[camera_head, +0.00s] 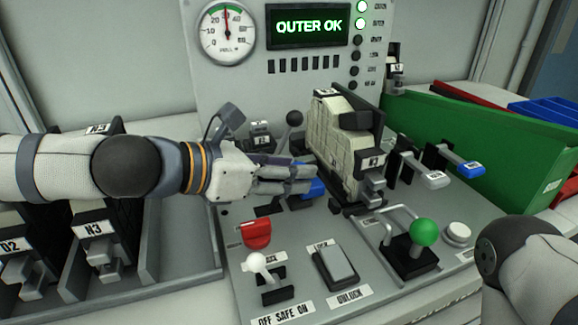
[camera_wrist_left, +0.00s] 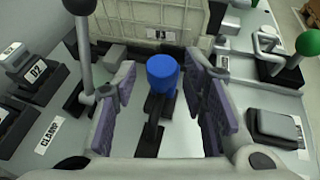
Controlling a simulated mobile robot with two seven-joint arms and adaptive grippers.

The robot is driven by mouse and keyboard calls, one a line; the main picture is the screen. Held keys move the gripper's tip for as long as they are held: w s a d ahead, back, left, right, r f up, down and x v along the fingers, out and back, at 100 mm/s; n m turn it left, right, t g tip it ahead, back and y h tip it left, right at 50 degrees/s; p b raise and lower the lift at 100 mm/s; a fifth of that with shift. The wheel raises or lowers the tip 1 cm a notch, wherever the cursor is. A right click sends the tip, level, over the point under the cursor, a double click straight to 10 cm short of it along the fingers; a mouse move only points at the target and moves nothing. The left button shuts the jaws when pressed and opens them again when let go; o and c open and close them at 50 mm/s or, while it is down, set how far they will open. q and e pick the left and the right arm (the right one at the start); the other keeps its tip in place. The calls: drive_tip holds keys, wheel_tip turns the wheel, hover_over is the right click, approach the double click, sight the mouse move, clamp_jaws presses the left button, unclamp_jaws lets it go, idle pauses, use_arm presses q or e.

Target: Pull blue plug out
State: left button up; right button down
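The blue plug (camera_head: 313,187) shows at the fingertips of my left gripper (camera_head: 292,179) in the head view, partly hidden behind the fingers. In the left wrist view the blue plug (camera_wrist_left: 163,72) is a round blue cap on a dark mount. It stands between the two purple-lined fingers of my left gripper (camera_wrist_left: 163,98), with a visible gap on each side. My left gripper is open around it. My right gripper is out of view; only part of my right arm shows at the lower right.
A cream pallet block (camera_head: 335,140) stands just behind the plug. A black-knobbed lever (camera_head: 294,119) rises close to the left gripper. A red knob (camera_head: 256,234), a white toggle (camera_head: 259,264) and a green-knobbed lever (camera_head: 424,232) are in front. The display (camera_head: 308,26) reads "OUTER OK".

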use_arm(q)
drive_tip(key=v, duration=1.2)
idle(0.6)
